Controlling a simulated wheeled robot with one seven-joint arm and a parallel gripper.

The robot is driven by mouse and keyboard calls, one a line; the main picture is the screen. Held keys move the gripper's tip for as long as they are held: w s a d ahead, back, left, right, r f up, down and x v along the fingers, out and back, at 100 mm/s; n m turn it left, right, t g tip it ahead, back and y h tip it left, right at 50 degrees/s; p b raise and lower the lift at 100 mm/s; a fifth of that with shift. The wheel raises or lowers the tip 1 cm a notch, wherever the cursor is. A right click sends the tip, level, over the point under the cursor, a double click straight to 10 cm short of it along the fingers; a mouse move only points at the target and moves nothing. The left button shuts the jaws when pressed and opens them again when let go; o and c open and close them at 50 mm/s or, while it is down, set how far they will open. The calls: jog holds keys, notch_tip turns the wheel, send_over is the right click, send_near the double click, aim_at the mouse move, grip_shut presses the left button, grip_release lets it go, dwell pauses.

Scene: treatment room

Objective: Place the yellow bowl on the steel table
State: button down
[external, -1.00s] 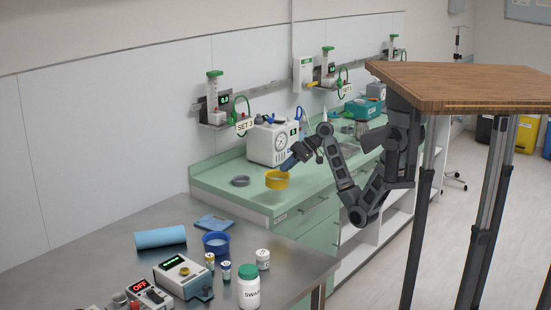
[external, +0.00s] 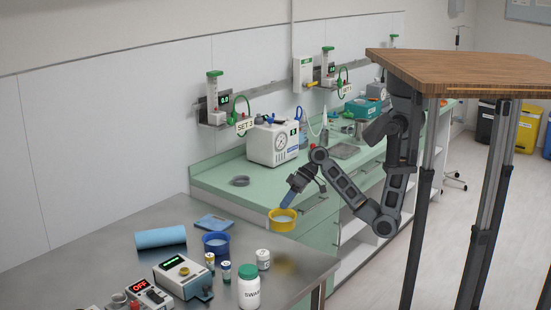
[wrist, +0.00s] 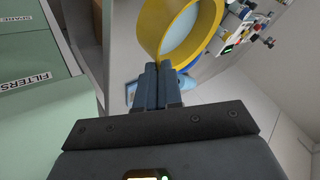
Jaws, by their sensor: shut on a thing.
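The yellow bowl (external: 283,222) is held in the air near the right end of the steel table (external: 130,222), close to the edge of the green counter. My gripper (external: 289,204) is shut on the bowl's rim, coming from above and behind it. In the wrist view the bowl (wrist: 180,28) shows beyond the closed fingers (wrist: 159,75), its pale inside facing the camera. A yellowish reflection lies on the steel below the bowl.
A blue bowl (external: 216,243), small vials, a white jar (external: 263,259) and a green-capped bottle (external: 249,288) stand on the steel table left of my gripper. A blue roll (external: 160,237) lies further left. The green counter (external: 222,185) holds a grey ring and a white device.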

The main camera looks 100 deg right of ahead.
aim_at(280, 215)
jog(key=w+a+f, duration=0.1)
jog(key=a, duration=0.1)
jog(key=w+a+f, duration=0.2)
jog(key=shift+f, duration=2.05)
jog(key=c, duration=1.3)
grip_release()
jog(key=shift+s+r, duration=0.1)
jog(key=v, duration=1.1)
jog(key=shift+s+r, duration=0.2)
jog(key=shift+r, duration=0.15)
